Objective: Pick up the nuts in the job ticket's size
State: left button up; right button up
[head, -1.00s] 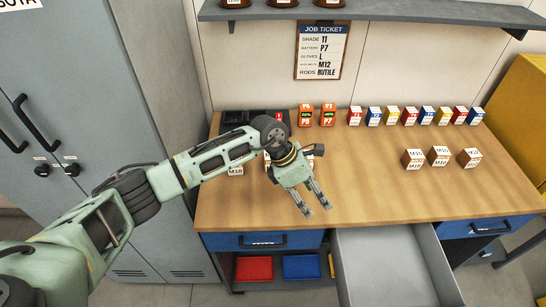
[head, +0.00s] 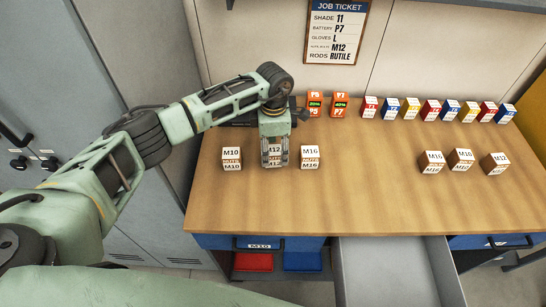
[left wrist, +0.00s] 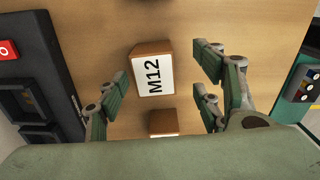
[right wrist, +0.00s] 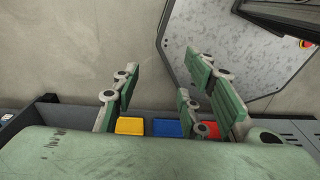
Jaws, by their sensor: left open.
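The job ticket (head: 336,32) on the wall reads M12 on its nuts line. The M12 nuts box (head: 275,148) stands in the left row on the bench, between the M10 box (head: 232,158) and the M16 box (head: 310,157). My left gripper (head: 274,160) is open, pointing down over the M12 box with its fingers to either side. In the left wrist view the M12 box (left wrist: 153,72) lies between and beyond the open fingertips, apart from them. My right gripper (right wrist: 172,85) is open and empty, seen only in the right wrist view.
More boxes stand at the right of the bench, M16 (head: 432,161), M10 (head: 461,160) and M12 (head: 495,163). Orange batteries (head: 327,104) and a row of coloured boxes (head: 440,110) line the back. A grey drawer (head: 395,265) is pulled out at the front.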

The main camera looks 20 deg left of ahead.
aim_at(273, 150)
pick_arm(q)
jog(key=f, duration=0.1)
jog(key=f+b, duration=0.1)
jog(key=f, duration=0.1)
jog(key=shift+w+a+f, duration=0.15)
jog(key=shift+w+f, duration=0.2)
jog(key=shift+f, duration=0.05)
jog(key=shift+f+b, duration=0.35)
jog(key=shift+b, duration=0.05)
jog(key=shift+r, duration=0.1)
jog(key=c, duration=1.4)
grip_shut()
pick_arm(e)
jog(key=shift+w+a+f, duration=0.1)
jog(key=shift+w+f, duration=0.45)
jog(key=shift+w, duration=0.3)
jog(key=shift+w+f, duration=0.5)
jog(key=shift+w, duration=0.3)
